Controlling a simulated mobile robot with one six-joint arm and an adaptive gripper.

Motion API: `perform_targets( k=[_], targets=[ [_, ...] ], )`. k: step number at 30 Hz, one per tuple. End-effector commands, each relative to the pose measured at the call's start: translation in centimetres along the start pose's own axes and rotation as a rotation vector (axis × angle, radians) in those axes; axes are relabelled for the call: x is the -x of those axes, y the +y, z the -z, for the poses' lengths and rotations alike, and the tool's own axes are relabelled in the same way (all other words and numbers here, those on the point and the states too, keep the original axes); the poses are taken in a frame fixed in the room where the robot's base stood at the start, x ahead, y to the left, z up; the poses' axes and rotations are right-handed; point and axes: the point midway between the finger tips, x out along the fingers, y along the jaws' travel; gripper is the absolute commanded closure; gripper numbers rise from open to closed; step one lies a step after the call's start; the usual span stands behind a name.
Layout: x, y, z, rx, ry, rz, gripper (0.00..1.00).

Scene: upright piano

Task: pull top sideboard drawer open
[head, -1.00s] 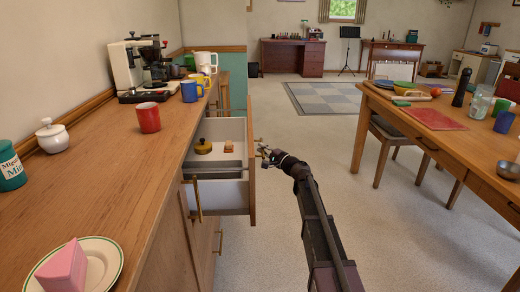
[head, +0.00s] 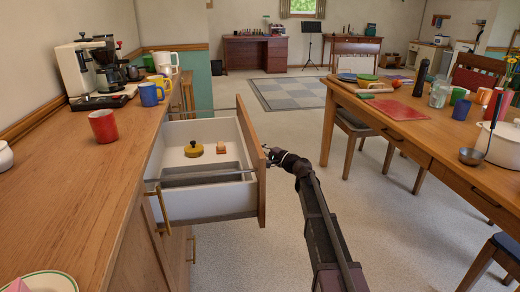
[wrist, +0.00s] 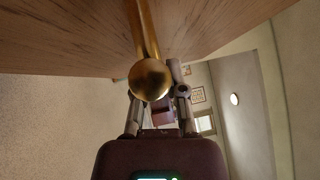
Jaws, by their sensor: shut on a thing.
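The top sideboard drawer (head: 215,200) stands well out from the wooden sideboard (head: 85,190) in the head view. Inside it are a yellow round object (head: 194,149), a small pinkish-brown block (head: 221,148) and a grey divided tray (head: 200,173). My gripper (head: 268,154) is at the outer side of the drawer front (head: 249,150). In the wrist view a brass handle (wrist: 150,79) with a round end lies between the fingers of my gripper (wrist: 158,100), which is shut on it. The exact finger contact is partly hidden behind the handle's round end.
A wooden table (head: 440,135) with dishes stands to the right, with chairs (head: 362,125) beside it. Bare carpet (head: 400,235) lies between the table and the drawer. A red mug (head: 103,126) and a coffee machine (head: 97,70) stand on the sideboard top.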

Motion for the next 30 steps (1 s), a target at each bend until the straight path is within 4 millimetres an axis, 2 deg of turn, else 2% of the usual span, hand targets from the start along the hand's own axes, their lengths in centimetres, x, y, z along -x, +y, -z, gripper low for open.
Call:
perform_targets(
  k=[9, 10, 12, 13, 14, 30],
  targets=[
    [-1.1, 0.2, -0.9, -0.003, -0.016, 0.0, 1.0],
    [-1.1, 0.2, -0.9, -0.003, -0.017, 0.0, 0.81],
    [-1.2, 0.2, -1.0, -0.003, -0.017, -0.001, 0.6],
    [-1.2, 0.3, -1.0, -0.003, -0.018, -0.001, 0.52],
    [-1.2, 0.3, -1.1, -0.003, -0.018, -0.001, 0.49],
    [-1.0, 0.6, -1.4, -0.002, -0.019, -0.014, 0.49]
  ],
)
